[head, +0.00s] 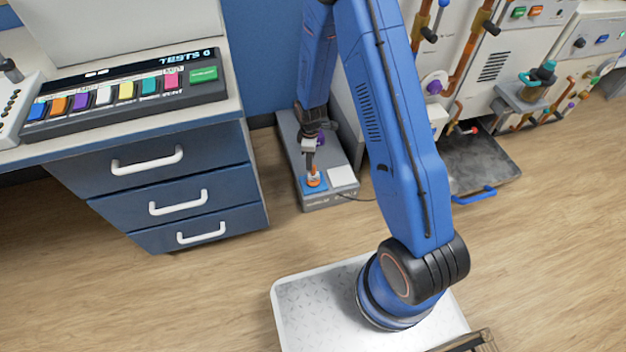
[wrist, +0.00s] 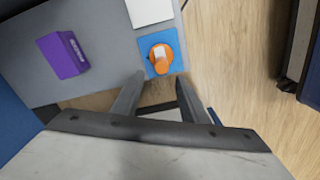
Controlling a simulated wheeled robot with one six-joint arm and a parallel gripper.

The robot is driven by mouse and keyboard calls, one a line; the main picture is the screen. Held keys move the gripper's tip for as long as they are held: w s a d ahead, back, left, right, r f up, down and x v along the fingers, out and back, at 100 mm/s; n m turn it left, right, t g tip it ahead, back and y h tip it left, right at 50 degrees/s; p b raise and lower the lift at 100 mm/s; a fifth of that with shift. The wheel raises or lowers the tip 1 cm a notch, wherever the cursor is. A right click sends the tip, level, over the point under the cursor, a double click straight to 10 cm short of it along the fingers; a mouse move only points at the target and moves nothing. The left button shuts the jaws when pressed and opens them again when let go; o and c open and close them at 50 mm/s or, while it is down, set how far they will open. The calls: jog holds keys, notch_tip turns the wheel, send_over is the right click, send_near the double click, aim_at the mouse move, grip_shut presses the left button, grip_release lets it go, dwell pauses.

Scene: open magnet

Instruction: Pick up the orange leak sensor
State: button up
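The orange leak sensor (head: 313,181) is a small round orange piece with a pale top, standing on a blue square pad (head: 318,189) at the near end of a low grey bench (head: 325,202). In the wrist view the sensor (wrist: 162,61) lies just beyond my fingertips, between their lines. My gripper (wrist: 160,78) is open, with its two fingers apart and nothing between them. In the head view my gripper (head: 311,166) points down over the sensor and partly hides it. The exact height gap cannot be told.
A white square pad (head: 342,175) lies beside the blue one. A purple block (wrist: 62,55) stands farther along the bench. The blue drawer cabinet (head: 165,195) is at left, and a machine with pipes and a dark tray (head: 478,165) at right. Wooden floor in front is clear.

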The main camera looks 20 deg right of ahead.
aim_at(313, 174)
notch_tip(313, 174, down, 4)
jog(key=shift+f, duration=0.25)
jog(key=shift+s+d+f, duration=0.15)
jog(key=shift+d+f, duration=0.05)
jog(key=shift+f, duration=1.15)
jog(key=shift+s+d+f, duration=0.1)
jog(key=shift+d+f, duration=0.1)
jog(key=shift+f, duration=1.1)
grip_shut()
